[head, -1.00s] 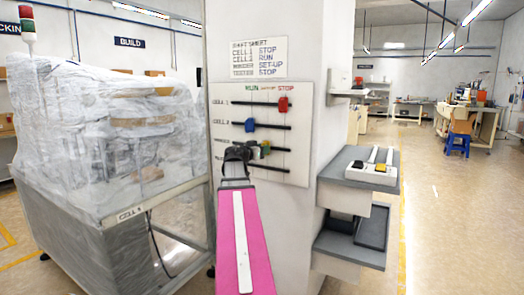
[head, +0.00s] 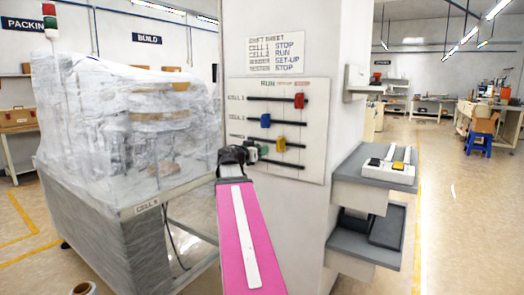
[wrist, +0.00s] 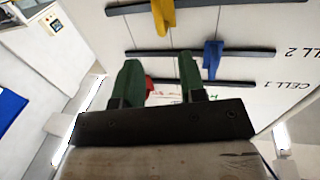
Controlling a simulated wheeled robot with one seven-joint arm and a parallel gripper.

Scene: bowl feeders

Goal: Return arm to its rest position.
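My gripper (head: 258,151) is in front of the left part of the white slider panel (head: 312,165). Its green fingers stand apart in the wrist view (wrist: 160,75) and hold nothing. On the panel, the red slider (head: 299,101) is under STOP, the blue slider (head: 265,121) under RUN, and the yellow slider (head: 281,144) near SET-UP. In the wrist view the red slider (wrist: 149,86) is partly behind the left finger. The blue slider (wrist: 212,55) and yellow slider (wrist: 163,14) show clear of the fingers. The lowest row is partly hidden by my gripper.
A sheet (head: 275,52) of settings hangs above the panel on the white pillar (head: 340,20). A plastic-wrapped machine (head: 120,125) stands to the left. Grey shelves (head: 375,190) with a switch box (head: 390,170) jut out on the right. Open floor lies further right.

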